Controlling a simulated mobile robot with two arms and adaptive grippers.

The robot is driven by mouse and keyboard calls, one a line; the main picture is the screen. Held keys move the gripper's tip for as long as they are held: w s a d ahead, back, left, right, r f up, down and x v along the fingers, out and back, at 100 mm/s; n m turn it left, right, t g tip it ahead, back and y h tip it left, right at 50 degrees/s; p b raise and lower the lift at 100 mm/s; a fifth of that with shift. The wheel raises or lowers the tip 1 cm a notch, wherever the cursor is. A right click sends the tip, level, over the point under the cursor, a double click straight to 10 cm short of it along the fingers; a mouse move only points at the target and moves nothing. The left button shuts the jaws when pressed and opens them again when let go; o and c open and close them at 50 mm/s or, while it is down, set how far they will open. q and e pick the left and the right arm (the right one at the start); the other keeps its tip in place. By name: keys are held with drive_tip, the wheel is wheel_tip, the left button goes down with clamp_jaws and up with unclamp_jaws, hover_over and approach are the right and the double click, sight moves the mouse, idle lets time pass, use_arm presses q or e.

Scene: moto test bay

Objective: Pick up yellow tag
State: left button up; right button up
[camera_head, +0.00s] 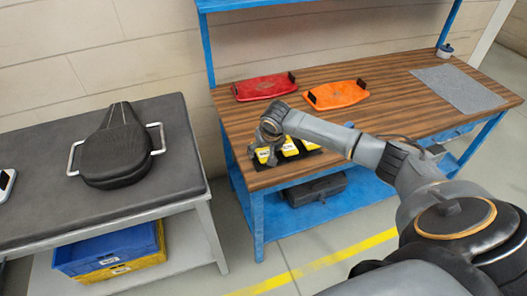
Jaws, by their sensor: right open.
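Several yellow tags (289,148) sit in a row on a black holder (286,159) at the front left of the wooden workbench. My right gripper (259,149) is over the left end of this row, pointing down, with its fingers close to the leftmost yellow tag (263,156). It is open. I cannot tell whether a finger touches that tag. My right arm hides part of the row's back side. My left gripper is not in view.
A red plate (264,87) and an orange plate (336,95) lie behind on the workbench (400,75). A grey mat (458,88) and a small cup (445,50) are at the right. A padded table (40,215) with a black seat (117,150) stands left.

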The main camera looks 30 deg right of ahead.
idle(0.3)
drive_tip(key=c, duration=1)
drive_tip(key=shift+b, duration=0.35)
wheel_tip(320, 180, up, 2)
drive_tip(key=shift+w+r+b, duration=0.1)
drive_tip(key=shift+r+b, duration=0.15)
drive_tip(key=shift+b, duration=0.15)
drive_tip(key=s+a+r, duration=0.1)
drive_tip(key=a+r, duration=0.2)
drive_tip(key=a, duration=0.1)
drive_tip(key=s+a+r+b, duration=0.1)
drive_tip(key=s+a+r, duration=0.1)
drive_tip(key=a+r, duration=0.2)
drive_tip(key=s+a+r+b, duration=0.1)
drive_tip(key=s+a+r, duration=0.1)
drive_tip(key=a+r, duration=0.2)
drive_tip(key=shift+a, duration=0.6)
